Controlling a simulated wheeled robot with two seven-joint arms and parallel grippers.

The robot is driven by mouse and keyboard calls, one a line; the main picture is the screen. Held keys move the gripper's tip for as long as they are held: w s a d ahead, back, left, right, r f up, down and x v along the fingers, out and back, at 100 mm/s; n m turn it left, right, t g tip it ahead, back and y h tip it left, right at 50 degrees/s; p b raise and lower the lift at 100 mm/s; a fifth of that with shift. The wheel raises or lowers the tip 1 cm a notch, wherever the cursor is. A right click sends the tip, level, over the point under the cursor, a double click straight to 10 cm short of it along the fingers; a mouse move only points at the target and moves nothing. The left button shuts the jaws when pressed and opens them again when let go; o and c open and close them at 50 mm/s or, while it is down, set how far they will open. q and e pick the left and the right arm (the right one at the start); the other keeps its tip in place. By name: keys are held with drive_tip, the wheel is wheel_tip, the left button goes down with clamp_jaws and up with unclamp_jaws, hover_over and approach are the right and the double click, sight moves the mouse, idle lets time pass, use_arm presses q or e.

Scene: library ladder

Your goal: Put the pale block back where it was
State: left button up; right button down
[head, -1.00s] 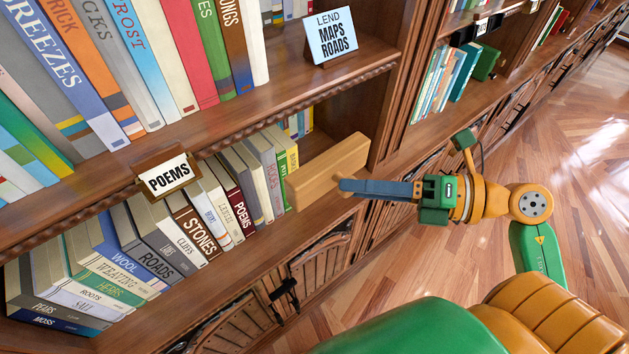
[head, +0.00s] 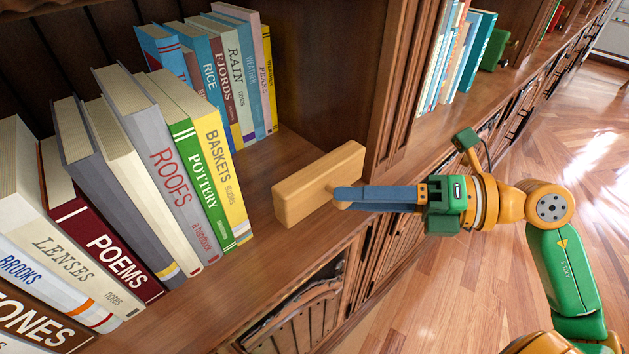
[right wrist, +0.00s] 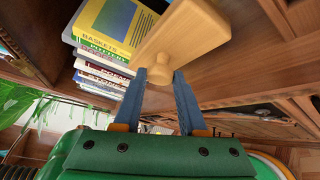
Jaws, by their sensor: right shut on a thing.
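The pale wooden block (head: 310,188) is at the right end of the lower shelf (head: 280,255), beside the upright. It has a small knob on its near face. My right gripper (head: 345,196) comes in from the right and is shut on the knob. In the right wrist view the two blue fingers grip the knob of the block (right wrist: 190,38) on both sides. A gap of bare shelf shows between the block and the yellow Baskets book (head: 215,160). Whether the block's underside touches the shelf cannot be told. My left gripper is not in view.
A row of leaning books, with Pottery (head: 205,190) and Roofs (head: 160,150), fills the shelf to the left. More books, such as Rain (head: 235,75), stand behind. The wooden upright (head: 395,110) is close right of the block. Open floor (head: 500,280) lies right.

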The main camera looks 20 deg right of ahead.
sight(320, 167)
drive_tip(key=w, duration=0.2)
drive_tip(key=w+a+p, duration=0.1)
drive_tip(key=w, duration=0.2)
drive_tip(key=w+a+p, duration=0.1)
drive_tip(key=w, duration=0.1)
drive_tip(key=shift+w+a+r, duration=0.15)
drive_tip(key=shift+w+a, duration=0.05)
drive_tip(key=shift+w+a+f, duration=0.1)
drive_tip(key=shift+f, duration=1.85)
drive_tip(key=shift+f+b, duration=0.15)
drive_tip(key=shift+b, duration=0.25)
drive_tip(key=c, duration=0.8)
unclamp_jaws()
drive_tip(key=shift+o, duration=0.2)
drive_tip(key=b+v, duration=0.2)
drive_tip(key=v, duration=1)
